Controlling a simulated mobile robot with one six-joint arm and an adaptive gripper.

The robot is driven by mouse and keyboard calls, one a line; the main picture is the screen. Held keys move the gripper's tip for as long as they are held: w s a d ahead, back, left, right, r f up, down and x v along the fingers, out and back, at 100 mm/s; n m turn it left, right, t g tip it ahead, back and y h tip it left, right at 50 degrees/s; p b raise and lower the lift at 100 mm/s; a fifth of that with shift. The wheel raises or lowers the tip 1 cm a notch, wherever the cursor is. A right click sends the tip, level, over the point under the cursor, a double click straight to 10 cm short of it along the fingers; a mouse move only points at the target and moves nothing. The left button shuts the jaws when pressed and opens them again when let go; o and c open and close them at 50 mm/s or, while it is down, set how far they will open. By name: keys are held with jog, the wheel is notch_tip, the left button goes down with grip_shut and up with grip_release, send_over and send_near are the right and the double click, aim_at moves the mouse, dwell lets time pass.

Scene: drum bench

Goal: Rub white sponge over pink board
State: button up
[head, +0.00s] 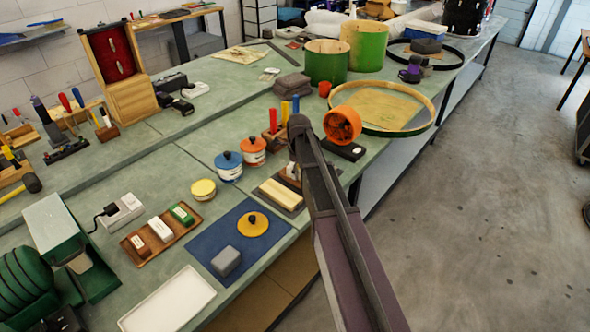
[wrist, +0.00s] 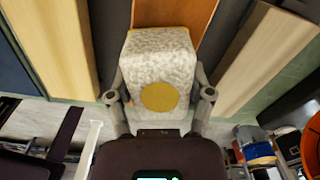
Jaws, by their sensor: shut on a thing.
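My gripper (wrist: 159,82) is shut on the white sponge (wrist: 160,52), a pale speckled block with a yellow disc on its near face, held between both fingers. In the head view the sponge (head: 292,171) shows only as a small pale patch beside my arm. Under and beyond it in the wrist view lies an orange-brown board (wrist: 192,14). Pale boards lie on the left (wrist: 52,42) and right (wrist: 268,58). None looks clearly pink. The head view shows one pale board (head: 281,195) on a dark mat; my arm hides part of this area. Contact under the sponge cannot be told.
A wooden block with red and blue sticks (head: 273,139) stands just behind. Blue (head: 229,167) and orange (head: 252,151) lidded jars stand to the left. An orange round thing (head: 342,125) is close on the right. The blue mat (head: 225,237) holds a grey block.

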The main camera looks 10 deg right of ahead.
jog(key=shift+s+d, duration=0.3)
jog(key=shift+s, duration=0.1)
jog(key=shift+w, duration=0.1)
dwell(0.4)
jog(key=shift+w+a, duration=0.8)
jog(key=shift+w, duration=0.25)
jog(key=shift+s, duration=0.15)
jog(key=shift+s+d, duration=0.8)
jog(key=shift+s, duration=0.25)
jog(key=shift+w+a, duration=0.15)
jog(key=shift+w, duration=0.05)
dwell(0.3)
jog(key=shift+s+d, duration=0.6)
jog(key=shift+s, duration=0.25)
jog(key=shift+s+d, duration=0.6)
jog(key=shift+s, duration=0.2)
jog(key=shift+w, duration=0.15)
jog(key=shift+w+a, duration=0.8)
jog(key=shift+w, duration=0.2)
